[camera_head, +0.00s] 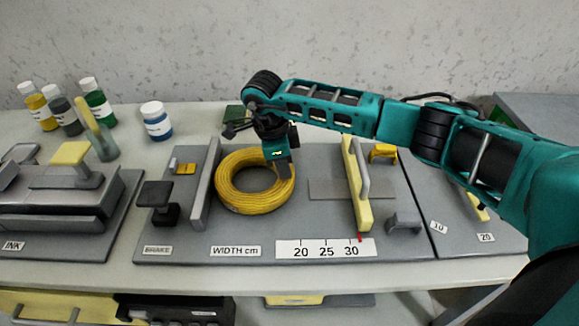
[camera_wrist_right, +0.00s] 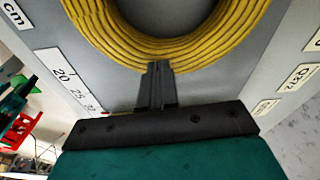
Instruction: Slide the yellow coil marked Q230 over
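The yellow coil (camera_head: 232,196) lies flat on a grey board (camera_head: 215,249), just right of an upright grey bar (camera_head: 206,184). No Q230 mark is readable on it. My right gripper (camera_head: 283,171) points down at the coil's right side. In the right wrist view, its narrow dark fingers (camera_wrist_right: 157,75) are together, with their tips at the outer edge of the coil (camera_wrist_right: 150,52). Nothing shows between them. I cannot tell whether they touch the coil. My left gripper is not in view in the head view.
A yellow bar with a grey handle (camera_head: 357,185) stands right of the coil. A width scale (camera_head: 325,249) lies in front, with a red pointer near 30. A black block (camera_head: 158,202) is at the left. Bare board separates coil and yellow bar.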

